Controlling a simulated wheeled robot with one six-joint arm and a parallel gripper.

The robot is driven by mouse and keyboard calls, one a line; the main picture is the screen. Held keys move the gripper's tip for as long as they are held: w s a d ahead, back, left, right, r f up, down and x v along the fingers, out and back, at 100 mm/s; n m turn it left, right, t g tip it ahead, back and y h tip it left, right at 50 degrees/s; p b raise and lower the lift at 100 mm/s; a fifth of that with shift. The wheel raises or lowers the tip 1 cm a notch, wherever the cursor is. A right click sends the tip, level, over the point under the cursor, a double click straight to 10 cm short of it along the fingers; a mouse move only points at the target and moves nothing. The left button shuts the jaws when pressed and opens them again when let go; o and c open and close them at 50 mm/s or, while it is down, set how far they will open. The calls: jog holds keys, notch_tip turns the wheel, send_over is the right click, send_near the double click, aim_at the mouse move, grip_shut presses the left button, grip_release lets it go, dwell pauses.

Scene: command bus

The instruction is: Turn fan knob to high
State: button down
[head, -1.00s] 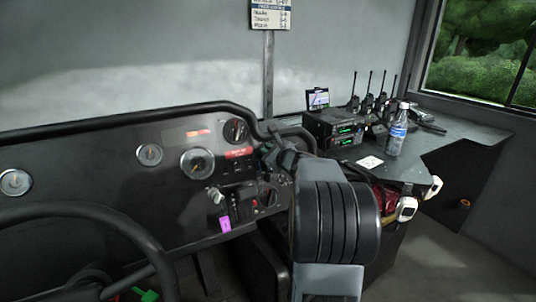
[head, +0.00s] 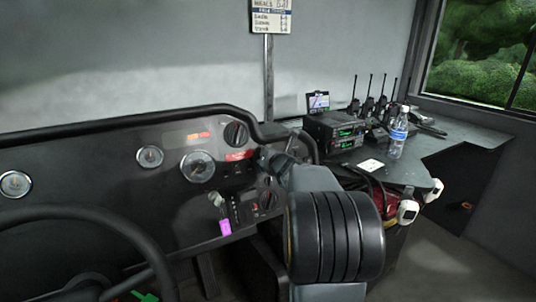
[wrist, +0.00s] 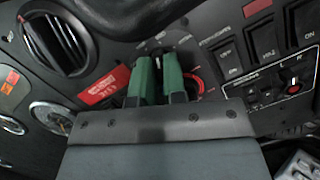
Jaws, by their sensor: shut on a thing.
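My gripper (wrist: 158,72) has two green fingertips against the dark dashboard panel. They are shut on a small dark knob, taken as the fan knob (wrist: 158,45); only a little of it shows past the tips. Its setting cannot be read. A red ring marking (wrist: 196,82) shows just right of the fingers, partly covered. In the head view, my gripper (head: 272,158) is at the dashboard right of the red label, and my own wrist hides the knob there.
A round vent (wrist: 58,42), a red label (wrist: 103,87) and rocker switches (wrist: 268,40) surround the fingers. A selector knob (wrist: 295,88) lies to the right. The steering wheel (head: 110,217) is at left. A water bottle (head: 396,135) and radios (head: 335,130) stand on the right counter.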

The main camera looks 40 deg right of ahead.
jog(key=m, duration=0.2)
jog(key=m+p, duration=0.1)
jog(key=m, duration=0.1)
jog(key=m+g+h+p, duration=0.1)
jog(key=m, duration=0.1)
jog(key=shift+r, duration=0.35)
jog(key=shift+w+m+g+h+p, duration=0.1)
jog(key=shift+m+g+h+p, duration=0.35)
jog(key=shift+m+p, duration=1.45)
jog(key=shift+f+m+b, duration=0.1)
jog(key=shift+m+b, duration=0.4)
jog(key=shift+m, duration=0.3)
jog(key=c, duration=1.4)
grip_release()
jog(key=shift+o, duration=1.1)
jog(key=shift+f, duration=0.2)
jog(key=p+v, duration=0.3)
jog(key=v, duration=1.1)
jog(key=shift+r, duration=0.15)
